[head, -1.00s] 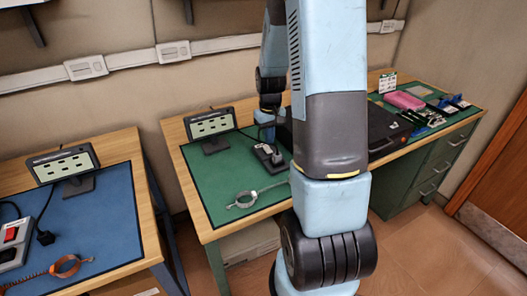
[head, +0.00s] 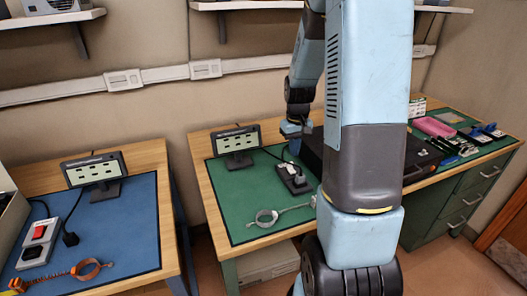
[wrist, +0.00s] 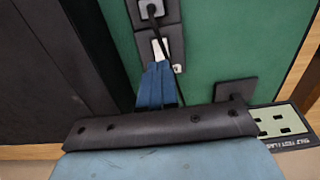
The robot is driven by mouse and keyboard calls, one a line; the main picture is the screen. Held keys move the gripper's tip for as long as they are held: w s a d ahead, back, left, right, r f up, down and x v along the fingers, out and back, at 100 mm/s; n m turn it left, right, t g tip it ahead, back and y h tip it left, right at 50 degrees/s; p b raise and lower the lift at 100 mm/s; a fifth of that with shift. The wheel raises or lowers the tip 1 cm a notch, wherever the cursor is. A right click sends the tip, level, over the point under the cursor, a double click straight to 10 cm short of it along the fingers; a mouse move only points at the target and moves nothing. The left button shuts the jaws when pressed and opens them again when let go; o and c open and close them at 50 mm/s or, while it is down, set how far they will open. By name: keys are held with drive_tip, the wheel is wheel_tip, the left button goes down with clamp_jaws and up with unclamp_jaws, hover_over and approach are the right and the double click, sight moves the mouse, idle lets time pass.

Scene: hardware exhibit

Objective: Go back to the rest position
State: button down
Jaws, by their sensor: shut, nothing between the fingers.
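My gripper (head: 292,130) is over the green-topped workbench (head: 228,205) in the head view, above and behind the power strip and left of the black case; my arm hides part of that area. In the wrist view its narrow blue fingers (wrist: 157,68) are together and hold nothing. They overlap the near end of the black power strip (wrist: 145,40) in the picture; I cannot tell the height between them. The strip (head: 293,180) lies on the green mat with a plug and cable in it.
A black display panel (head: 236,142) stands left of the gripper. A black case (head: 312,155), a pink box (head: 434,127) and tools lie to the right. A blue-topped bench (head: 130,225) stands left, and shelves (head: 62,20) hang above.

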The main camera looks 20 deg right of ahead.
drive_tip(key=shift+r, duration=0.1)
drive_tip(key=s+a+r+t, duration=0.1)
drive_tip(key=s+a+r, duration=0.3)
drive_tip(key=r, duration=0.4)
drive_tip(key=s+a+r+t, duration=0.2)
drive_tip(key=s+a+r, duration=0.15)
drive_tip(key=r, duration=0.35)
drive_tip(key=s+a+r+t, duration=0.1)
drive_tip(key=s+a+r, duration=0.2)
drive_tip(key=s, duration=0.4)
drive_tip(key=s+a+r+t, duration=0.1)
drive_tip(key=s+a+r, duration=0.2)
drive_tip(key=s+r, duration=0.2)
drive_tip(key=shift+s+a+r+t, duration=0.3)
drive_tip(key=shift+s+r, duration=0.1)
drive_tip(key=shift+s, duration=0.7)
